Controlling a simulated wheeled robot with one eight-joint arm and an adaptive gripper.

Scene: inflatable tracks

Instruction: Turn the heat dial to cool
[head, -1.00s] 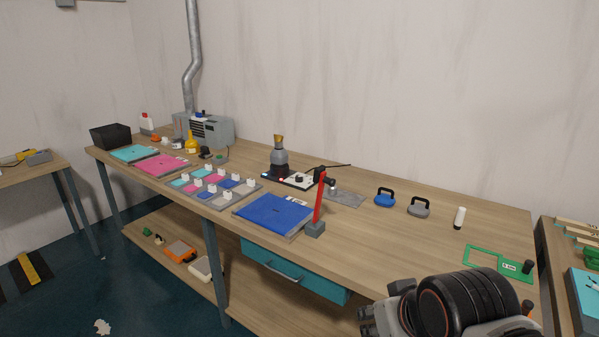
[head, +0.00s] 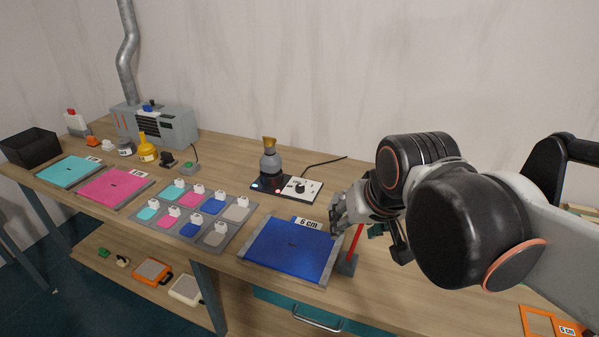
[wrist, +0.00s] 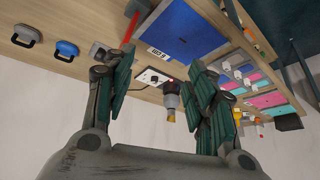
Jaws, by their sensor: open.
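The heat dial is a small dark knob (head: 300,184) on a white panel (head: 310,191) in the head view. The panel joins a black base with a blue-white light and a red light. The dial's pointer direction is too small to read. My gripper (head: 345,212) is to the right of the panel and apart from it. In the wrist view, my gripper's (wrist: 157,88) dark green fingers are spread and empty, with the white panel (wrist: 152,77) and heater (wrist: 171,103) showing between them.
A tray of small colour samples (head: 190,215) lies to the left. A cable runs behind the panel. Bench space between heater and tray is clear.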

